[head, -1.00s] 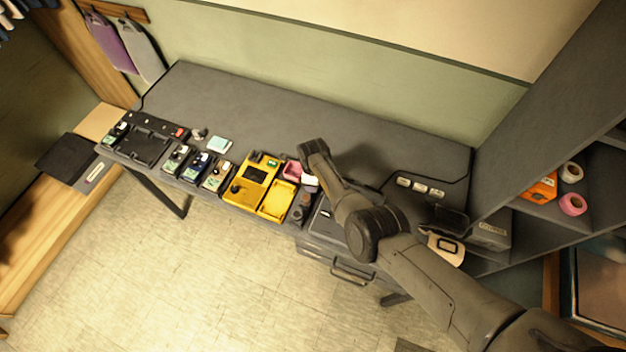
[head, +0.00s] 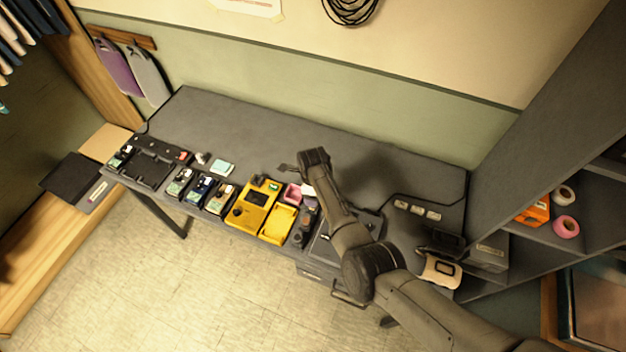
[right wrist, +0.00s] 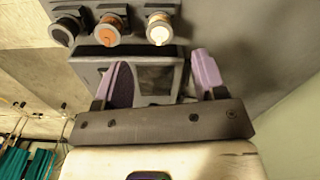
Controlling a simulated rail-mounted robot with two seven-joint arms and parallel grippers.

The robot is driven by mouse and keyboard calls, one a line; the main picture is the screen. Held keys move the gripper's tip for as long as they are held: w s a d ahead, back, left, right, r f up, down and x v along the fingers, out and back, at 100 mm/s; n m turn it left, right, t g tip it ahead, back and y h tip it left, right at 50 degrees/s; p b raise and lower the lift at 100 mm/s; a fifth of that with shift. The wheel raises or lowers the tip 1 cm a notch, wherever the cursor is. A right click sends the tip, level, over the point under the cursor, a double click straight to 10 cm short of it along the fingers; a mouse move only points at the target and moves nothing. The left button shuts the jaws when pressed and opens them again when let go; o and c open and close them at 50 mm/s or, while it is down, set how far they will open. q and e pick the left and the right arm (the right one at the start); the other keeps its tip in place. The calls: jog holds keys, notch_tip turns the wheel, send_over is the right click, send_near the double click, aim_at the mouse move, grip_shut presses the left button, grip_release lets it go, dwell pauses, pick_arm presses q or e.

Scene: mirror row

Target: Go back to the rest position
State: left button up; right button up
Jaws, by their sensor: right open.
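My right arm comes in from the lower right in the head view and reaches over the table (head: 270,125). My right gripper (head: 288,168) is above the table, behind the yellow case (head: 251,205) and the pink container (head: 292,192). In the right wrist view its two purple fingers (right wrist: 161,80) stand apart, with a dark box with a dull panel (right wrist: 155,78) seen between and beyond them. I see nothing held. My left gripper is not in view.
Several small devices and a black tray (head: 148,170) line the table's front edge. A dark shelf unit (head: 520,140) with pink tape (head: 566,227) and an orange box (head: 533,210) stands at the right. The table's back half is mostly clear.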

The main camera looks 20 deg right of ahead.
jog(key=w+d+r+n+t, duration=0.2)
jog(key=r+n+t, duration=0.2)
jog(key=r+n, duration=0.75)
jog(key=w+d+r+n+t, duration=0.15)
jog(key=r+n+t, duration=0.25)
jog(key=r+n, duration=0.8)
jog(key=s+r+t, duration=0.2)
jog(key=s+r, duration=0.3)
jog(key=r, duration=0.1)
jog(key=s+f+n+g, duration=0.1)
jog(key=s+f, duration=0.5)
jog(key=s, duration=0.7)
jog(key=s+f+n+g+p, duration=0.1)
jog(key=s+f+g, duration=0.2)
jog(key=s+f, duration=0.4)
jog(key=s+f+n+g+p, duration=0.1)
jog(key=s+f, duration=0.5)
jog(key=s, duration=1.3)
jog(key=shift+f+g, duration=0.4)
jog(key=shift+g, duration=0.3)
